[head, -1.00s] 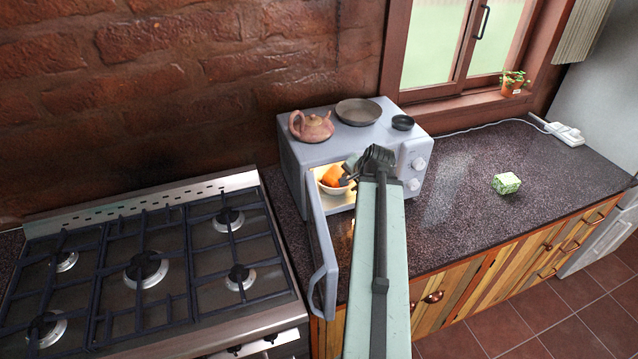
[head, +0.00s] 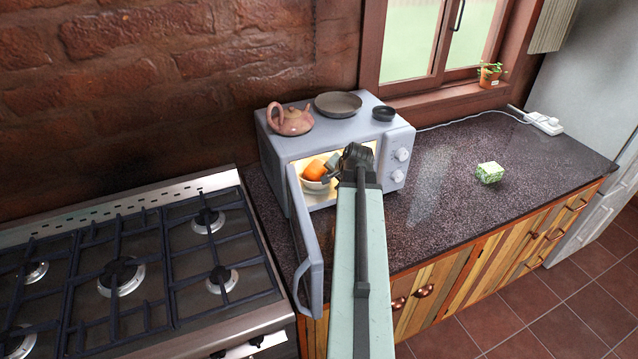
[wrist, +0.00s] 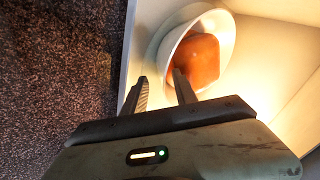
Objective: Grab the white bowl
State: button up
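The white bowl (head: 314,186) stands inside the open, lit microwave and holds an orange block-like thing (head: 314,170). In the wrist view the bowl (wrist: 165,58) is at the top centre with the orange thing (wrist: 203,60) in it. My gripper (head: 335,168) reaches through the microwave opening at the bowl's right side. In the wrist view my gripper (wrist: 160,76) is open, with its two fingers apart. The right fingertip overlaps the bowl and the left one is by its outer left edge. I cannot tell whether either touches the bowl.
The microwave (head: 271,150) has its door (head: 309,245) swung open at left. A teapot (head: 291,121), a grey plate (head: 338,104) and a small dark bowl (head: 384,113) stand on top.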

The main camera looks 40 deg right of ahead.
jog(key=shift+x, duration=0.95)
jog(key=shift+s+a+r, duration=0.1)
jog(key=shift+s+r, duration=0.05)
jog(key=shift+r, duration=0.05)
grip_shut()
dwell(0.4)
